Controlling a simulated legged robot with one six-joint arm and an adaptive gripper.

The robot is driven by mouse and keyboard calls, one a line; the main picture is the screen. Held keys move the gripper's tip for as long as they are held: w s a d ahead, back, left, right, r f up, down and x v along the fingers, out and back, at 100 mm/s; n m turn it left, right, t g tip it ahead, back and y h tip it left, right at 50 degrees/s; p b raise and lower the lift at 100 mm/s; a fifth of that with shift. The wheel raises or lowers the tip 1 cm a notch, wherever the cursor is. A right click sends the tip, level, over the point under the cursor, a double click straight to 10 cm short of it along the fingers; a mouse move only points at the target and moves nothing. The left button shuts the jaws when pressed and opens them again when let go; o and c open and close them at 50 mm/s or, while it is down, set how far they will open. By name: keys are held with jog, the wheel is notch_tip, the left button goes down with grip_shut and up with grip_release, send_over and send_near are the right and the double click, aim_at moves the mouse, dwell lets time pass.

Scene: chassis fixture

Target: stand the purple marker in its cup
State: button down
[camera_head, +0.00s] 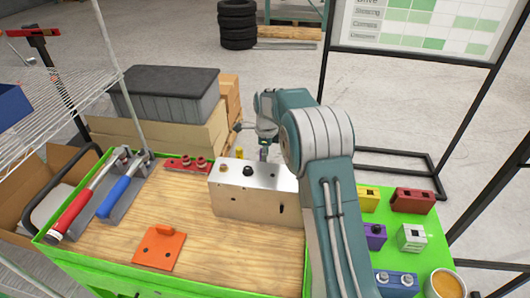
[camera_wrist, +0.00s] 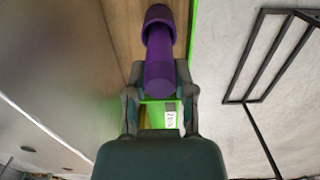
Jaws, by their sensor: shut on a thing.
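The purple marker (camera_wrist: 158,72) is held between the fingers of my gripper (camera_wrist: 158,88) in the wrist view. Its near end faces the camera, and its far end points at a wider, darker purple round piece (camera_wrist: 158,13), which looks like its cup. The marker overlaps this piece, so I cannot tell whether its end is inside. In the head view my gripper (camera_head: 265,135) is beyond the silver box, and a bit of the purple marker (camera_head: 263,153) shows below it. The silver box hides what is lower down there, and no cup can be made out.
The silver box (camera_head: 240,200) stands on the wooden, green-edged table. A small yellow piece (camera_head: 240,153) is behind it. An orange plate (camera_head: 160,248), a red part (camera_head: 187,163) and handled tools (camera_head: 120,195) lie left.

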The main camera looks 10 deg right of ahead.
jog(key=shift+c, duration=1.8)
grip_release()
notch_tip(320, 180, up, 8)
jog(key=shift+r, duration=0.5)
